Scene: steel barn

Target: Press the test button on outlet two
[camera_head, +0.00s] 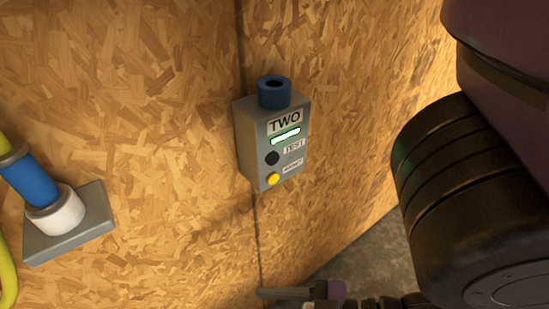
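Outlet two (243,137) is a grey box on the wooden board wall, with a white label reading TWO and a lit pale green bar below it. The black test button (272,158) sits left of the TEST label. A yellow button (272,179) sits below it, beside a smaller label I cannot read for sure. A blue round socket (274,93) tops the box. My gripper (285,293) shows only in part at the bottom edge, below the box and apart from it. Its opening is not clear.
On the left, a grey plate (72,236) on the wall carries a white and blue fitting (40,190) with a yellow hose (7,262). My dark arm fills the right side. The wall around the box is clear. Grey floor (365,262) shows at lower right.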

